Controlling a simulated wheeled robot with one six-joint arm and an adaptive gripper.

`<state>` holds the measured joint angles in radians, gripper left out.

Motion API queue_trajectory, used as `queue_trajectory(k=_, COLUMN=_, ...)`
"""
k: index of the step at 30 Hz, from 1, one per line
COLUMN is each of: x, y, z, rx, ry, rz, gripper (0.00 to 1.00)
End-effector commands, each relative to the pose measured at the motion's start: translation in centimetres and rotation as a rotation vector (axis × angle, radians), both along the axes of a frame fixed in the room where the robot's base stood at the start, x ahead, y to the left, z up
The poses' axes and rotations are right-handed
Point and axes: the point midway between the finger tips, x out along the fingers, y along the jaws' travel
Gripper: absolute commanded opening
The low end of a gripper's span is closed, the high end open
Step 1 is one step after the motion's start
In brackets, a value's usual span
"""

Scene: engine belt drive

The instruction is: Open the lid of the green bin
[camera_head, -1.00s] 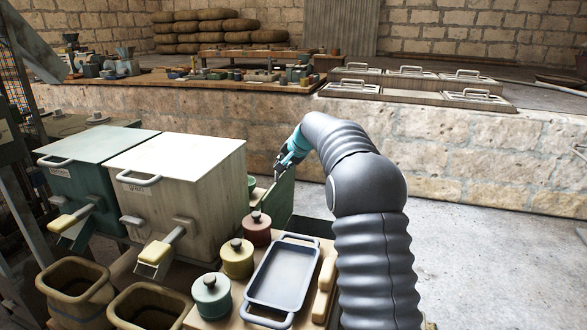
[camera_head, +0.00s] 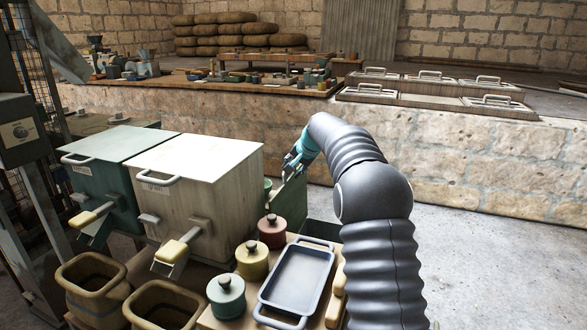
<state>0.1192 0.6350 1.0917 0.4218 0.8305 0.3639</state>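A green panel (camera_head: 291,203) stands upright just right of the white bin, beside a dark open-looking box (camera_head: 322,230); it looks like a raised lid, but my arm hides much of the box. My gripper (camera_head: 291,163) is at the top left edge of this panel, close to or touching it. Its fingers are small and partly hidden, so I cannot tell whether they are open or shut. A teal-green bin (camera_head: 105,190) with a flat, closed lid (camera_head: 118,145) and a front handle stands at the left, away from my gripper.
The white bin (camera_head: 200,210) has a closed lid. In front are a metal tray (camera_head: 297,275), lidded pots in red (camera_head: 272,231), yellow (camera_head: 252,260) and teal (camera_head: 226,295), and open brown containers (camera_head: 93,290). A stone ledge (camera_head: 480,160) runs behind; floor at right is clear.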

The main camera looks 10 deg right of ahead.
Motion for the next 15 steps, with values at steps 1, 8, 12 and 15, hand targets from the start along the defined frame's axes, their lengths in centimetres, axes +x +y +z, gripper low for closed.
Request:
queue_trajectory(k=1, x=0.0, y=0.0, z=0.0, rx=0.0, ry=-0.001, rz=-0.001, gripper=0.39)
queue_trajectory(k=8, x=-0.3, y=-0.2, z=0.6, rx=-0.001, ry=-0.003, rz=-0.001, gripper=0.39)
queue_trajectory(k=12, x=-1.5, y=-0.7, z=2.2, rx=0.0, ry=-0.004, rz=-0.002, gripper=0.39)
queue_trajectory(k=15, x=-2.7, y=-1.1, z=3.7, rx=0.0, ry=-0.004, rz=-0.002, gripper=0.39)
